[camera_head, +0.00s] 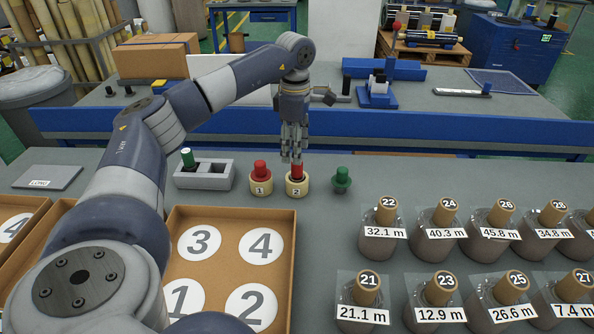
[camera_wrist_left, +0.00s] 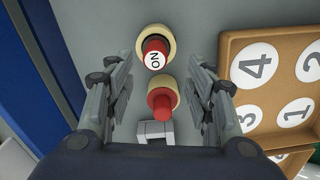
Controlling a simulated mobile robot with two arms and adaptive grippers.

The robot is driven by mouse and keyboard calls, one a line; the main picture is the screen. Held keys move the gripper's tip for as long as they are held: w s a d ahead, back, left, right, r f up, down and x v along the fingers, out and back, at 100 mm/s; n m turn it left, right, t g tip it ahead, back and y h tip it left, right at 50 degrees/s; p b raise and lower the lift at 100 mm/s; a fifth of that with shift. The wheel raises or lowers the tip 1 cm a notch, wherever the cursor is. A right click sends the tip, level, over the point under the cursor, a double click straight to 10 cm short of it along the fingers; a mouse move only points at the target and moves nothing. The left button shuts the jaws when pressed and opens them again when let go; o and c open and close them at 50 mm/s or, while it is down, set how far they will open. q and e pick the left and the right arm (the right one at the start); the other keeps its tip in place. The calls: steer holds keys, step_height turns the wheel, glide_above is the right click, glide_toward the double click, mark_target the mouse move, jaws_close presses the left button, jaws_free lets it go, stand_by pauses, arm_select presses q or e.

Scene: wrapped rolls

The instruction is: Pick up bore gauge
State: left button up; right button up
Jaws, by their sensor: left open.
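Two cream rings, marked 1 (camera_head: 260,188) and 2 (camera_head: 297,190), stand on the grey table. A red-handled gauge (camera_head: 260,168) stands in ring 1 and another (camera_head: 296,173) in ring 2. In the left wrist view, the ring 2 gauge (camera_wrist_left: 155,53) shows a lettered white end; the other red gauge (camera_wrist_left: 162,103) is below it. A green gauge (camera_head: 188,157) sits in a grey holder (camera_head: 215,175); a green piece (camera_head: 342,179) stands right of ring 2. I cannot tell which is called the bore gauge. My left gripper (camera_head: 292,160) is open, pointing down over ring 2, its fingers apart.
A brown tray (camera_head: 287,265) with numbered circles lies in front of the rings. Several wrapped rolls with length labels fill the right side, such as roll 22 (camera_head: 380,245). A blue-edged bench (camera_head: 480,125) stands behind. A flat grey plate (camera_head: 48,177) lies at left.

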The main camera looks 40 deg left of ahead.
mark_target(297, 176)
arm_select(q)
steer(key=shift+f, duration=0.7)
steer(key=f, duration=0.4)
steer(key=shift+w+f+p, duration=0.3)
steer(key=shift+w+p, duration=0.05)
steer(key=shift+p, duration=0.05)
steer(key=shift+f, duration=0.25)
steer(key=shift+c, duration=0.8)
jaws_close()
arm_select(e)
steer(key=shift+w+a+r, duration=0.3)
steer(key=shift+w+r, duration=0.15)
steer(key=shift+w, duration=0.15)
